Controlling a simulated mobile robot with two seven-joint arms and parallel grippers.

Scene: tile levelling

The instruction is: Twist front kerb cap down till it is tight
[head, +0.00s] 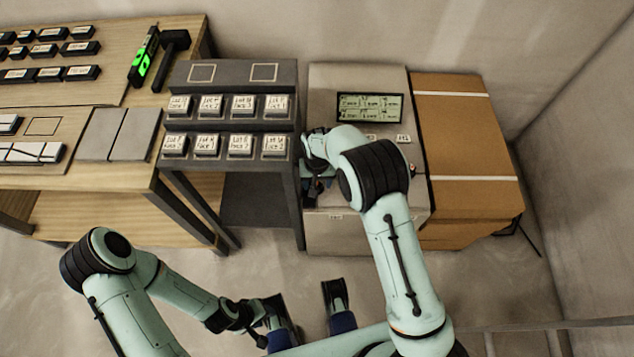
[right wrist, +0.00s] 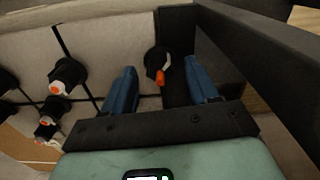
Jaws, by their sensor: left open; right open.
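In the right wrist view, a black cap with an orange tip (right wrist: 157,60) stands at the edge of the pale tiles (right wrist: 105,50), beside a dark strip; I take it for the front kerb cap. My right gripper (right wrist: 160,72) is open, its two blue fingers on either side of the cap in the picture, with no contact visible. In the head view my right gripper (head: 317,187) is at the left edge of the grey-topped bench, mostly hidden by its own arm. My left gripper (head: 263,322) is open and empty, low over the floor.
Several more black caps with orange tips (right wrist: 66,76) stand along the tile joints at the left. A dark wall (right wrist: 255,50) runs close by my right finger. A rack of labelled blocks (head: 228,125) stands left of the bench, a brown box (head: 465,150) at right.

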